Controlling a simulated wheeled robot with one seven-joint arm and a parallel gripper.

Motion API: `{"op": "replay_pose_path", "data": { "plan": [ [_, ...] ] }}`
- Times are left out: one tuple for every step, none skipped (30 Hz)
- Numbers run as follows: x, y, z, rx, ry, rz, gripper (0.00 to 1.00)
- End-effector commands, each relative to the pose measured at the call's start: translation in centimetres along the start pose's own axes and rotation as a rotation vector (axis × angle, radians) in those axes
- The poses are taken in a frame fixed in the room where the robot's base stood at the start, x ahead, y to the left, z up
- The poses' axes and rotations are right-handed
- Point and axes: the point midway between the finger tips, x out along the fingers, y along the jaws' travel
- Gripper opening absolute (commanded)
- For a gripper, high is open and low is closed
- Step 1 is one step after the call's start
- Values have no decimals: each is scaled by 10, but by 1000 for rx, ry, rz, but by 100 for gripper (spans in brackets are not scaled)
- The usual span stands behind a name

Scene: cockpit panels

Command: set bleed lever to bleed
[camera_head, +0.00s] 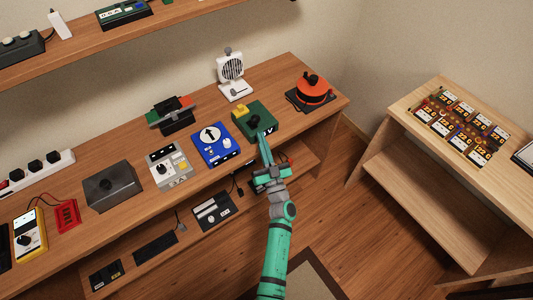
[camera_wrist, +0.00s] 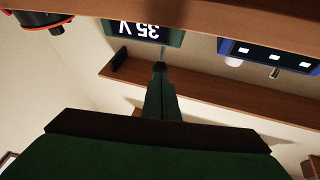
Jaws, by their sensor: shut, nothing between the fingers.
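A green unit (camera_head: 252,119) with a yellow block and a black knob sits on the workbench. Its dark display face, reading 35 V upside down, shows in the wrist view (camera_wrist: 142,31). My gripper (camera_head: 262,136) reaches up to the front edge of this unit with its fingers together and empty. In the wrist view the fingertips (camera_wrist: 160,67) point at the lower edge of the display. A small grey piece shows right at the tips; I cannot tell whether it is the bleed lever, or whether the fingers touch it. No bleed label is readable.
A lower shelf (camera_head: 283,160) runs under the bench. Floor shows at right.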

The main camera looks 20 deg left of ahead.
Motion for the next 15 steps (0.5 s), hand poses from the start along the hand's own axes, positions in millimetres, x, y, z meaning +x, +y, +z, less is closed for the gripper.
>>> {"op": "replay_pose_path", "data": {
  "plan": [
    [8, 0, 0, 0, 1, -1, 0],
    [12, 0, 0, 0, 1, -1, 0],
    [17, -1, 0, 0, 1, -2, 0],
    [20, -2, 0, 1, 0, -3, 0],
    [22, -3, 0, 2, 0, -4, 0],
    [25, -3, 1, 2, 0, -5, 0],
    [27, -3, 1, 2, 0, -5, 0],
    [29, -3, 1, 2, 0, -5, 0],
    [30, -3, 1, 2, -1, -4, 0],
    [30, -2, 1, 2, -1, -3, 0],
    [30, -2, 1, 1, -1, -2, 0],
    [31, -1, 0, 1, -1, -1, 0],
    [30, 0, 0, 0, -1, 0, 0],
    [30, 0, 0, 0, -1, 1, 0],
    [30, 1, 0, 0, -1, 2, 0]
  ]
}}
